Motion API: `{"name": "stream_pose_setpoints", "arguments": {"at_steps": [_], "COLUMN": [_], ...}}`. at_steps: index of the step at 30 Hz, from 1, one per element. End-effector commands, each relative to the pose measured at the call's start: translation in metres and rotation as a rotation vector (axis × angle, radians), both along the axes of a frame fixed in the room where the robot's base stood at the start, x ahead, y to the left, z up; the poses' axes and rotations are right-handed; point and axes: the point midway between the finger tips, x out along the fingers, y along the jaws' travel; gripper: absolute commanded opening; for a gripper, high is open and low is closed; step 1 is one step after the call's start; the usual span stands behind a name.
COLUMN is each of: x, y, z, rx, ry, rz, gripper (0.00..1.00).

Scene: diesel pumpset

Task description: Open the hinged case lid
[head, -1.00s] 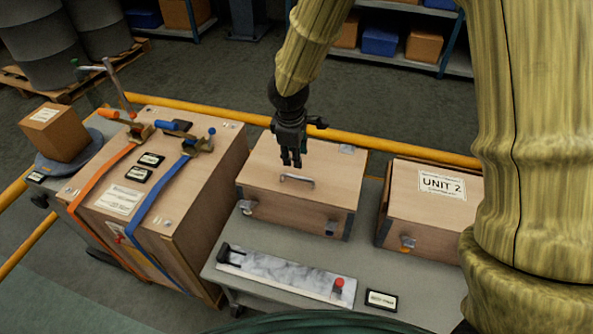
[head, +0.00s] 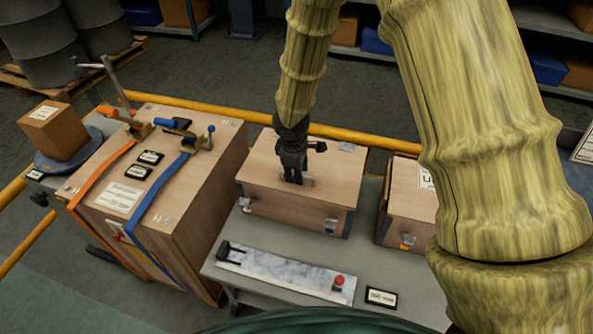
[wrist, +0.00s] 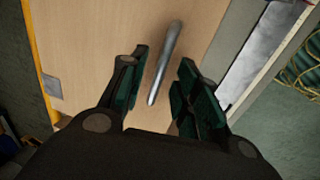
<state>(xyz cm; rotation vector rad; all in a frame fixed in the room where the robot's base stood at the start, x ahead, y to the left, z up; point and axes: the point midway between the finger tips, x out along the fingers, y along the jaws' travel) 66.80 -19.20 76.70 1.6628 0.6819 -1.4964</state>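The wooden case (head: 265,185) stands on the grey bench, and its lid (head: 265,160) looks shut. A metal bar handle on the lid shows in the wrist view (wrist: 165,62), between the two fingers. My gripper (head: 293,180) points down at the handle, over the front middle of the lid. In the wrist view my gripper (wrist: 158,90) is open, with gaps on both sides of the handle. In the head view the fingers largely hide the handle. Two latches, left (head: 245,205) and right (head: 330,226), show on the case front.
A second wooden case (head: 408,205) stands close on the right, partly behind my arm. A marble-patterned panel (head: 285,273) with a red knob lies in front. A large strapped crate (head: 160,190) stands left. A yellow rail (head: 345,134) runs behind.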

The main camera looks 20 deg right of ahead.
Motion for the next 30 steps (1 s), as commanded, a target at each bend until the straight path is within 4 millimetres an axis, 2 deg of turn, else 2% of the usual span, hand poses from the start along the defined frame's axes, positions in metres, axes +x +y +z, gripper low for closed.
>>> {"name": "stream_pose_setpoints", "arguments": {"at_steps": [5, 11, 22, 30], "x": [0.0, 0.0, 0.0, 0.002], "y": [0.0, 0.0, 0.0, -0.002], "z": [0.0, 0.0, 0.002, 0.014], "rx": [0.0, 0.0, 0.002, 0.024], "ry": [0.0, 0.0, 0.003, 0.031], "rz": [0.0, 0.0, -0.001, -0.005], "gripper": [0.32, 0.0, 0.0, 0.0]}}
